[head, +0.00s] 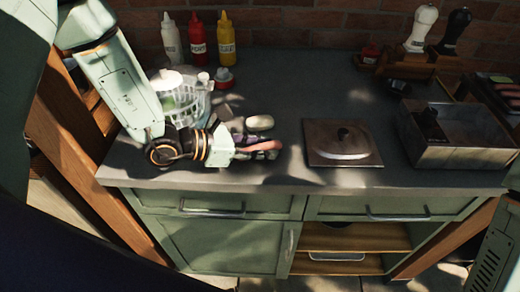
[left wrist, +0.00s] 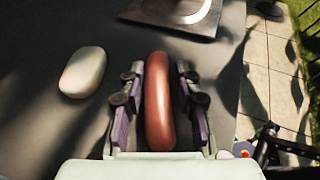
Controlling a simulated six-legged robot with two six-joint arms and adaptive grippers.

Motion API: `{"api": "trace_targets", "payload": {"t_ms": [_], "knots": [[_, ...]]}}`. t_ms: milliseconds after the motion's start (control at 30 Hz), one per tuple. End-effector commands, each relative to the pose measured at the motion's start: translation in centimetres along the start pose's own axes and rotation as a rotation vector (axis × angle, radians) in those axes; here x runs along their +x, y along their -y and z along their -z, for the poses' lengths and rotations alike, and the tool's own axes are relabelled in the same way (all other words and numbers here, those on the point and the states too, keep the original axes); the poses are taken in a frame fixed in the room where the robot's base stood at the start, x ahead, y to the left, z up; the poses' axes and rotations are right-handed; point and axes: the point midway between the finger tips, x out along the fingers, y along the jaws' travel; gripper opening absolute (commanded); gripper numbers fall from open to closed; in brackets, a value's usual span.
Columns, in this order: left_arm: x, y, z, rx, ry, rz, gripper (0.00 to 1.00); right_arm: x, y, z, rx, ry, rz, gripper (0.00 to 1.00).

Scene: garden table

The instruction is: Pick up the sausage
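The sausage (left wrist: 158,105), reddish brown and slightly curved, lies lengthwise between the two fingers of my left gripper (left wrist: 161,85) in the left wrist view. The purple-padded fingers stand on either side of it, with a gap showing on the right; firm contact is not visible. In the head view the left gripper (head: 262,151) is low over the counter near its front edge, and part of the sausage (head: 266,146) shows pinkish among the fingers. My right gripper is not in view; only part of my right arm shows at the lower right.
A pale rounded item (head: 260,123) lies just behind the gripper. The counter's middle back is clear.

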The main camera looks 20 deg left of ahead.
Motion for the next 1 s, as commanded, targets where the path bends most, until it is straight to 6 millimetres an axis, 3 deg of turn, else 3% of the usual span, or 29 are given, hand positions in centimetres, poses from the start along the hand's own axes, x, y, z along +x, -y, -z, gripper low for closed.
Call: {"api": "trace_targets", "payload": {"t_ms": [333, 767, 1000], "knots": [[0.0, 0.0, 0.0, 0.0, 0.0, 0.0, 0.0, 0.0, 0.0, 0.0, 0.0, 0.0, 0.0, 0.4], [-0.2, 0.0, -0.5, 0.0, 0.0, -0.001, 0.0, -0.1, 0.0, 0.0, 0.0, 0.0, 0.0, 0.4], [-1.5, -0.1, -3.7, 0.002, 0.005, -0.003, 0.0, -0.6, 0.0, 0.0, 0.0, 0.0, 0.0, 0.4]]}}
